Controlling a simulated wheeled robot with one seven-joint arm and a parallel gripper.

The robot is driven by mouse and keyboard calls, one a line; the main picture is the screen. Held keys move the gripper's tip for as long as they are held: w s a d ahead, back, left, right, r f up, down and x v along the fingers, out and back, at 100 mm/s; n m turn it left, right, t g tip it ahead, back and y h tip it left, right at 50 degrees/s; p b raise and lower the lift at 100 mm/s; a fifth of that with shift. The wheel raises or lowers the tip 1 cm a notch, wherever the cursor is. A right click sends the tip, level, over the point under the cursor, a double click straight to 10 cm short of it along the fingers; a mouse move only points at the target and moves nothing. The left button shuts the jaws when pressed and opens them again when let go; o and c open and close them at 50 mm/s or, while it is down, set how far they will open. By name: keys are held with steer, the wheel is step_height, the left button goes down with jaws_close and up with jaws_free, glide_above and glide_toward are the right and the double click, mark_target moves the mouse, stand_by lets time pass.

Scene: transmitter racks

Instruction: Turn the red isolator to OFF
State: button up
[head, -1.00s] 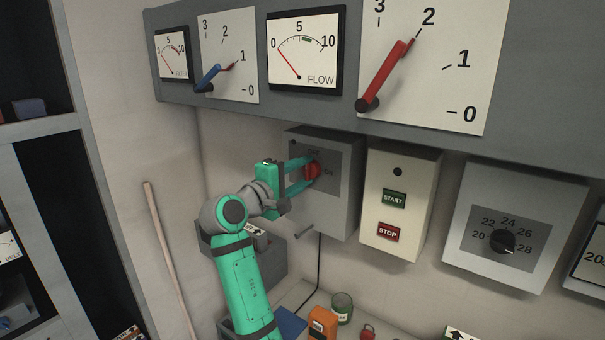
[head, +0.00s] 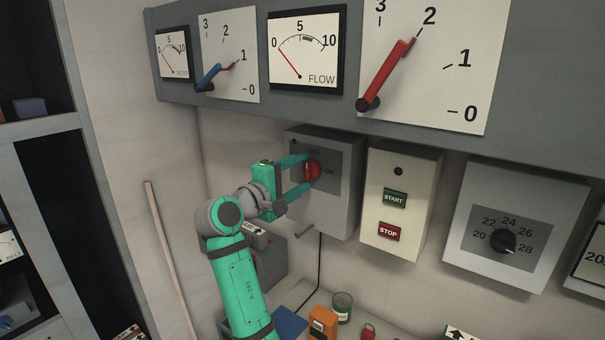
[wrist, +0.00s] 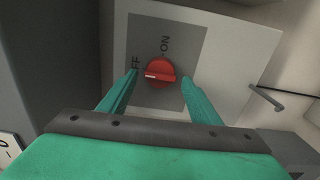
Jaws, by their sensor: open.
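The red isolator knob (head: 312,170) sits on a grey plate on the front of a grey box (head: 339,200). In the wrist view the red knob (wrist: 159,74) has a white mark at its left end, pointing toward the partly hidden OFF label; the ON label (wrist: 166,46) is apart from the mark. My gripper (head: 303,174) is open, with one green finger on either side of the knob. In the wrist view the fingers (wrist: 158,82) stand apart from the knob with visible gaps. In the head view one finger partly covers the plate.
A white START/STOP box (head: 401,208) is just right of the isolator box. A dial box (head: 515,225) is farther right. A panel with gauges and levers (head: 335,108) overhangs above. A metal handle (head: 305,231) juts out at the isolator box's lower side.

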steer(key=v, duration=0.9)
steer(key=shift+s+a, duration=0.2)
steer(key=shift+s, duration=0.1)
